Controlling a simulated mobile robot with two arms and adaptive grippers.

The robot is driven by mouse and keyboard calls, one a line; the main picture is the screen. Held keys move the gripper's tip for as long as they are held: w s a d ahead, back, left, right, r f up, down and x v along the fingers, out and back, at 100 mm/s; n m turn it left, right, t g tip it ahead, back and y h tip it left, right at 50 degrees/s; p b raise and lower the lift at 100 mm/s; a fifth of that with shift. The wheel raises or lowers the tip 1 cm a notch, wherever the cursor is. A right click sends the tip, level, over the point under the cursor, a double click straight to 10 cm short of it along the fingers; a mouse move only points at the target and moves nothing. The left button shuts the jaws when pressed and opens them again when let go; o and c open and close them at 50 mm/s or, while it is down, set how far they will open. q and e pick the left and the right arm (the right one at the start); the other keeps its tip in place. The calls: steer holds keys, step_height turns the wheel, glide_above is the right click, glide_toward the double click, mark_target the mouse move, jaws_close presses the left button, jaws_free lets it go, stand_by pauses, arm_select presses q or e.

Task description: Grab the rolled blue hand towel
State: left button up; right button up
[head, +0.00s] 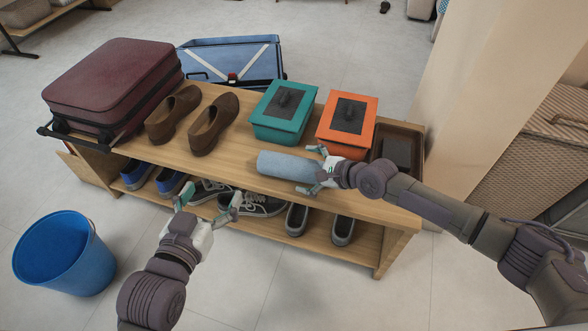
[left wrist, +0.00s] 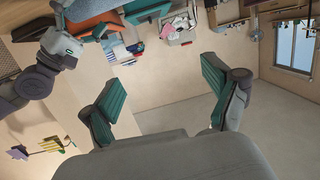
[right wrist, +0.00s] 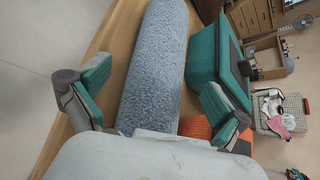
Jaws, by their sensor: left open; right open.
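The rolled blue hand towel (head: 284,165) lies on the top of the wooden shoe bench (head: 232,160), near its front edge. In the right wrist view the towel (right wrist: 157,65) runs lengthwise between the two fingers. My right gripper (head: 318,170) is open at the towel's right end, one finger on each side of it; I cannot tell whether the fingers touch it. It also shows in the right wrist view (right wrist: 155,98). My left gripper (head: 207,203) is open and empty in front of the bench, and the left wrist view (left wrist: 160,100) shows nothing between its fingers.
A teal box (head: 283,112) and an orange box (head: 346,124) stand behind the towel. Brown shoes (head: 213,125) and a maroon suitcase (head: 115,85) are to the left. Several shoes (head: 262,204) fill the lower shelf. A blue bucket (head: 64,255) stands on the floor at left.

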steer(key=b+x, duration=0.1)
steer(key=x, duration=0.1)
steer(key=shift+w+a+f, duration=0.15)
steer(key=shift+w+f, duration=0.05)
arm_select(q)
step_height(320, 180, up, 6)
steer(key=d+t+h, duration=0.1)
steer(key=t, duration=0.3)
steer(key=shift+w+r, duration=0.15)
steer(key=shift+w, duration=0.15)
arm_select(e)
steer(key=shift+a, duration=0.1)
steer(key=c, duration=1.3)
